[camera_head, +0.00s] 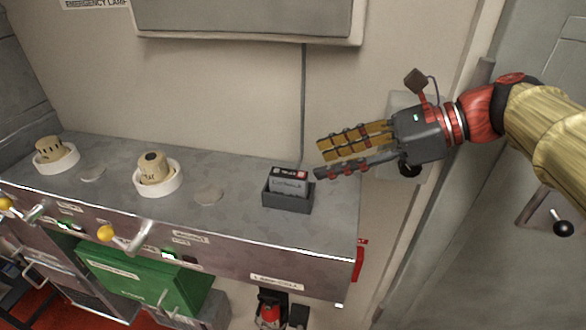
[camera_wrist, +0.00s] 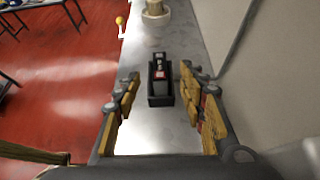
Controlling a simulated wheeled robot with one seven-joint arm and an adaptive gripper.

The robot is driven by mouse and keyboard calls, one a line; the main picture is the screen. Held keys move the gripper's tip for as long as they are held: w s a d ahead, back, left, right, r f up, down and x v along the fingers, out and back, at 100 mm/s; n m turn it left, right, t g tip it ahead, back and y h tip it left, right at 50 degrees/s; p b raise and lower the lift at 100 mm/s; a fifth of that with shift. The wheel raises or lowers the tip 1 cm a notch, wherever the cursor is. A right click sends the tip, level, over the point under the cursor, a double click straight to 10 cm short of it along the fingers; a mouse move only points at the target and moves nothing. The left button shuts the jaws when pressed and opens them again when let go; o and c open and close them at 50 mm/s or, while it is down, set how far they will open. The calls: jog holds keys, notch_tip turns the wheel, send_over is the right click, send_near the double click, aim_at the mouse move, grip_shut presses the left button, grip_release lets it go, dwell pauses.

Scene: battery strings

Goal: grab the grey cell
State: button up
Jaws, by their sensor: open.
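The grey cell (camera_head: 288,184) stands upright in a dark open-topped box (camera_head: 286,203) near the right end of the grey counter. Its top shows black with a red and white patch. In the wrist view the cell (camera_wrist: 159,70) sits in the same box (camera_wrist: 160,98), between the two fingers in the picture and ahead of them. My gripper (camera_head: 318,158) is open and empty, up and to the right of the box in the head view. In the wrist view my gripper (camera_wrist: 158,90) has its fingers spread on both sides of the box, apart from it.
Two tan cylinders (camera_head: 154,168) (camera_head: 56,150) stand in white rings on the counter (camera_head: 232,180). A wall panel (camera_head: 250,18) hangs above. Yellow-knobbed levers (camera_head: 106,233) stick out in front. The counter around the box is clear.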

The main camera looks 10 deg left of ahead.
aim_at(292, 173)
jog(key=x, duration=0.4)
jog(key=p+x, duration=0.1)
jog(key=x, duration=0.2)
jog(key=shift+a+f, duration=0.2)
jog(key=shift+f, duration=0.25)
jog(key=shift+c, duration=1.2)
jog(key=c, duration=0.7)
grip_shut()
